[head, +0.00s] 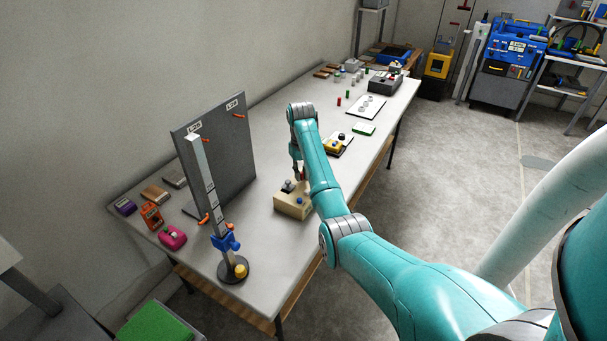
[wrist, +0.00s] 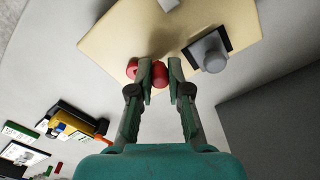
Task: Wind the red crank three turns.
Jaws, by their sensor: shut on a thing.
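The red crank (wrist: 159,78) sits on a beige box (wrist: 118,30) in the wrist view. A second red part of it shows just left of the left finger. My gripper (wrist: 160,70) has its fingertips closed around the red crank's knob. In the head view the beige box (head: 291,208) stands on the white table, and my gripper (head: 302,170) is at its top rear. The crank is mostly hidden there by my arm.
The box also carries a grey knob on a black plate (wrist: 211,53) and a blue knob (head: 299,201). A grey upright panel (head: 222,145) and a post on a round base (head: 232,270) stand to the left. A yellow-and-black device (head: 335,146) lies farther back.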

